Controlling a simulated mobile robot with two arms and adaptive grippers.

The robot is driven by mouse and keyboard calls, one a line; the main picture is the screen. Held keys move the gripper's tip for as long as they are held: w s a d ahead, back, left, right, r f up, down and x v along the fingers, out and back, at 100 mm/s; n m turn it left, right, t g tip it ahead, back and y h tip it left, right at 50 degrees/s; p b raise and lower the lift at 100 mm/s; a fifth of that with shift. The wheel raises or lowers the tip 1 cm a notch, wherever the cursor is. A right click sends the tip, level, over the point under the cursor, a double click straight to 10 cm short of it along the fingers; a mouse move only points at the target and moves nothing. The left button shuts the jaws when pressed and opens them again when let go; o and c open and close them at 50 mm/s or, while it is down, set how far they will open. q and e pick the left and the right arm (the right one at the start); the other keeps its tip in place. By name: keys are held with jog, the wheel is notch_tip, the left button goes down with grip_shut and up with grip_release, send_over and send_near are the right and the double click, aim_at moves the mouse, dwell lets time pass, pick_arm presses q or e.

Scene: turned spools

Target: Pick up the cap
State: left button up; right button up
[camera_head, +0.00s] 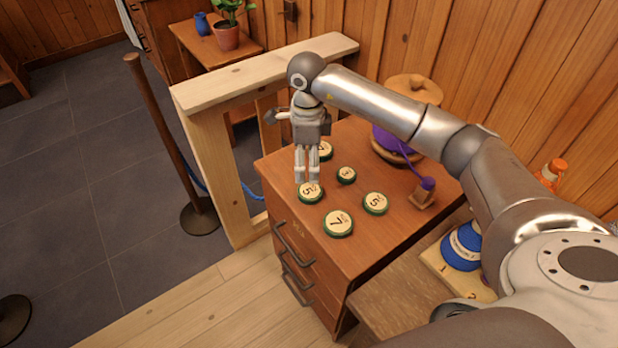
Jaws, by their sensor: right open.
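Several round cream discs with green rims and printed numbers, which look like caps, lie on the wooden cabinet top (408,238). One cap (311,195) lies near the left edge, right under my right gripper (307,181). The gripper points down with its fingers open; I cannot tell whether they touch this cap. A larger cap marked 7 (338,224) lies in front of it. Another cap (375,204) lies to the right, and a small one (346,176) behind. My left gripper is not in view.
A blue stacked piece (461,250) sits on a numbered board at right. A wooden frame (212,160) stands left of the cabinet.

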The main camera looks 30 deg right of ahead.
send_over(309, 190)
jog(key=f, duration=0.4)
jog(key=shift+s+a+f+p, duration=0.1)
jog(key=shift+s+a+p, duration=0.2)
jog(key=shift+f, duration=0.3)
jog(key=f, duration=0.1)
jog(key=f+p, duration=0.1)
jog(key=f, duration=0.2)
jog(key=shift+w+d+f+p, duration=0.25)
jog(key=shift+d+p, duration=0.05)
jog(key=shift+d, duration=0.05)
jog(key=shift+f, duration=0.35)
jog(key=shift+c, duration=0.2)
jog(key=c, duration=0.5)
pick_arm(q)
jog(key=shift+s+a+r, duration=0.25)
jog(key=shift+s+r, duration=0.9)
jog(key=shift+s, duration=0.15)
pick_arm(e)
jog(key=c, duration=0.4)
